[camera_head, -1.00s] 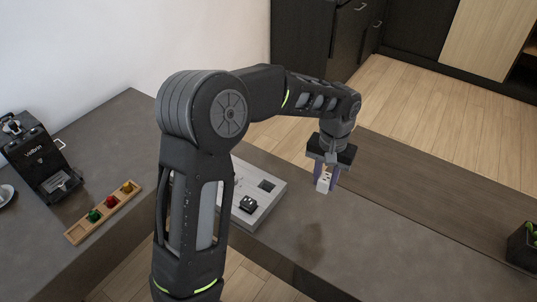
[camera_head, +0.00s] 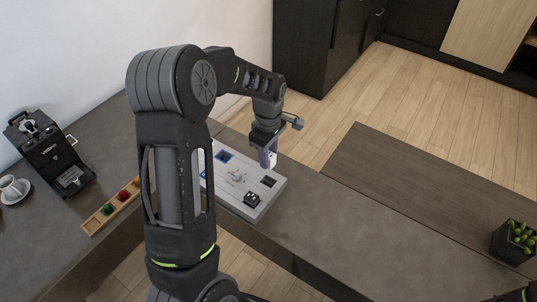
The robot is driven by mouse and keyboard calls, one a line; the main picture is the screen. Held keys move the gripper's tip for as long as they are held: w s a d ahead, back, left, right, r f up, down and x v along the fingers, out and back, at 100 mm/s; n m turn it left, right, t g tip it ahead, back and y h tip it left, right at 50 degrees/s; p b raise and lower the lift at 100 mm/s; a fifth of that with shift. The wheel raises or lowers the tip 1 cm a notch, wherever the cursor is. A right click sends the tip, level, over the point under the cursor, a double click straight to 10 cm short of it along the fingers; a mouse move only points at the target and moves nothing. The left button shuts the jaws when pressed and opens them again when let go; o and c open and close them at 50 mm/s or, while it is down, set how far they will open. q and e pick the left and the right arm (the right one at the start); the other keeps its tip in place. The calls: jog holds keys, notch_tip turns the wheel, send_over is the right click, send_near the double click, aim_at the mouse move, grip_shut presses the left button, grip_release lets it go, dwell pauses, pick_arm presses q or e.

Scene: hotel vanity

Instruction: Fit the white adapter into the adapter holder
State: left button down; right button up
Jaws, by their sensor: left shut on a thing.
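My left gripper (camera_head: 268,157) points down and is shut on the white adapter (camera_head: 273,160), which is partly covered by the fingers. It appears over the far right part of the adapter holder (camera_head: 234,197), a pale grey board on the counter; its exact height above the board is hard to tell. The board has a blue-lined square recess (camera_head: 224,156) at the far left and a dark square recess (camera_head: 268,181) at the right. A black adapter (camera_head: 252,199) sits near its front edge. My left arm hides the board's left part. My right gripper is not in view.
A black coffee machine (camera_head: 50,153), a white cup (camera_head: 12,186) and a wooden tray (camera_head: 98,220) with coloured pieces are at the left. A potted plant (camera_head: 514,240) is at the far right. The counter right of the board is clear.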

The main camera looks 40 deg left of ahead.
pick_arm(q)
jog(key=shift+f, duration=0.15)
jog(key=b, duration=0.5)
send_over(269, 176)
jog(key=s+d, duration=0.1)
jog(key=s, duration=0.1)
jog(key=shift+w+f, duration=0.1)
jog(key=shift+f, duration=3.1)
jog(key=shift+f+b, duration=0.75)
jog(key=shift+f, duration=0.6)
jog(key=shift+d+f+b, duration=0.1)
jog(key=shift+f+b, duration=0.2)
jog(key=shift+f, duration=0.05)
jog(key=shift+s+f, duration=0.2)
jog(key=shift+s, duration=0.1)
jog(key=c, duration=1)
grip_release()
jog(key=shift+f, duration=0.1)
jog(key=shift+w+r, duration=0.1)
jog(key=shift+r, duration=0.35)
jog(key=r, duration=0.8)
jog(key=shift+w+r, duration=0.15)
jog(key=shift+w, duration=0.25)
